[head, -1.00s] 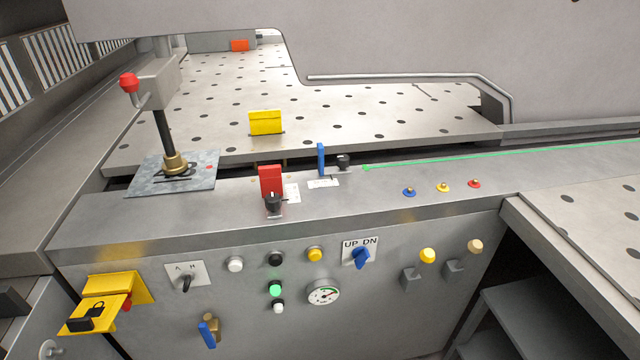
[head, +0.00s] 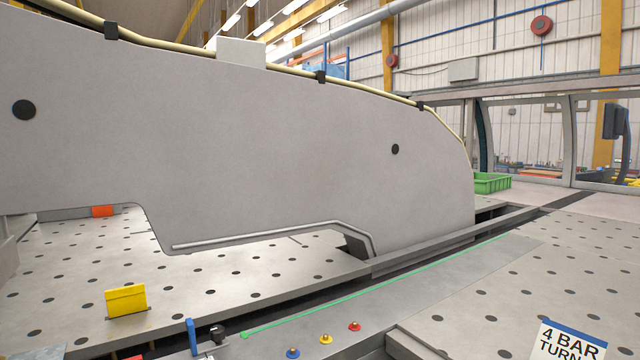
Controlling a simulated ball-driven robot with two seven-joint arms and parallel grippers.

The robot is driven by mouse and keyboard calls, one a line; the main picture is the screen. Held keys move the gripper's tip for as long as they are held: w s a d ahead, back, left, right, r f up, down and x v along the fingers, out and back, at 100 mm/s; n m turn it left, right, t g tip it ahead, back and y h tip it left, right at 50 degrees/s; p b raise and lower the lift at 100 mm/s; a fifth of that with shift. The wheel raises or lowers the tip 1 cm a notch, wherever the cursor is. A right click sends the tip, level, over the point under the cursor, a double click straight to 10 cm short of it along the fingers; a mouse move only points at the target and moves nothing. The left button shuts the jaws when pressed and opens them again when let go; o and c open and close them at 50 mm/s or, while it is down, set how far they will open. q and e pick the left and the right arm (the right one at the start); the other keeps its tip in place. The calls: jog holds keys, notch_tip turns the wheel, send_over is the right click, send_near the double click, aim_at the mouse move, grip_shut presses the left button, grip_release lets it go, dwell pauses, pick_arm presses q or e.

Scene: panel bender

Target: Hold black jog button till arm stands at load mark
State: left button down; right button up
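The large grey arm (head: 270,140) spans the view above the perforated table, with its lower tip (head: 358,243) near the rail at centre right. A green line (head: 370,283) runs along the front rail, starting near a small black knob (head: 217,333) and a blue upright tab (head: 192,336). Blue (head: 292,352), yellow (head: 326,339) and red (head: 355,326) small studs sit on the rail. I cannot tell which of these is the load mark. The black jog button and the control panel are below the frame. Neither gripper shows.
A yellow upright plate (head: 126,301) stands on the table, and an orange block (head: 103,211) is behind it at left. A green crate (head: 492,182) is beyond the arm. A sign reading "4 BAR TURN" (head: 568,343) is at bottom right. A glazed guard stands behind.

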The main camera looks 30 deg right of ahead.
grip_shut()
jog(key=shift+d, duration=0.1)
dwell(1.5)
